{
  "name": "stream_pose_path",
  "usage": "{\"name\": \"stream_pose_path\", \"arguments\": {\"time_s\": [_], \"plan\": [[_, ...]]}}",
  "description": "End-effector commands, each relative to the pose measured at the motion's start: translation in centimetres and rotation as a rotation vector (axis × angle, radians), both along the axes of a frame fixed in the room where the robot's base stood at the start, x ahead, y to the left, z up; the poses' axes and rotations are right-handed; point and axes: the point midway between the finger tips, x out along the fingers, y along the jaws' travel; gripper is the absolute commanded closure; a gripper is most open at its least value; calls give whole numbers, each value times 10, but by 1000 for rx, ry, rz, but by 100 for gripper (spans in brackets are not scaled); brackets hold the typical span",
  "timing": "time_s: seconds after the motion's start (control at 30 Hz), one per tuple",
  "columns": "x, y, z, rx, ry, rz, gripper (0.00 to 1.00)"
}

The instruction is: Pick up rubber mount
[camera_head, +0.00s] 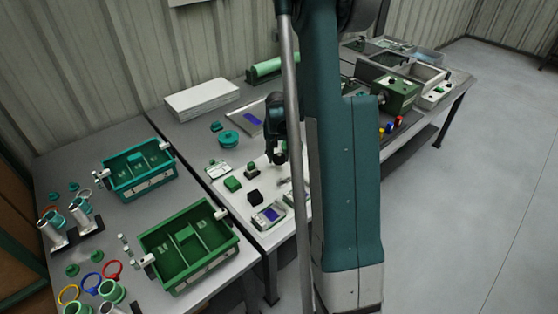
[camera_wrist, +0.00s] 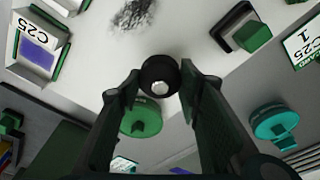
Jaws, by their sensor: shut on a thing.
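The rubber mount (camera_wrist: 159,69), a black round piece with a pale centre, sits between my fingertips in the wrist view. My gripper (camera_wrist: 160,84) is shut on it, with a finger on each side. In the head view my gripper (camera_head: 277,157) hangs over the light work surface of the middle table. There the mount cannot be told apart from the dark fingers. Whether the mount is clear of the surface cannot be told.
A green round part (camera_wrist: 141,116) and a teal round part (camera_wrist: 275,124) lie near. A black block with a green piece (camera_wrist: 243,34) and a C25 unit (camera_wrist: 37,48) stand close by. Green bin (camera_head: 187,246) and teal bin (camera_head: 139,171) stand left.

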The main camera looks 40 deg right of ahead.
Motion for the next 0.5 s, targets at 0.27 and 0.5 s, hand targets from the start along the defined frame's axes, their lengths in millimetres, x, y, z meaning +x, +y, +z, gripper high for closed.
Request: {"name": "stream_pose_path", "arguments": {"time_s": [0.27, 0.5], "plan": [[0, 0, 40, 0, 0, 0, 79], [0, 0, 53, 0, 0, 0, 79]]}}
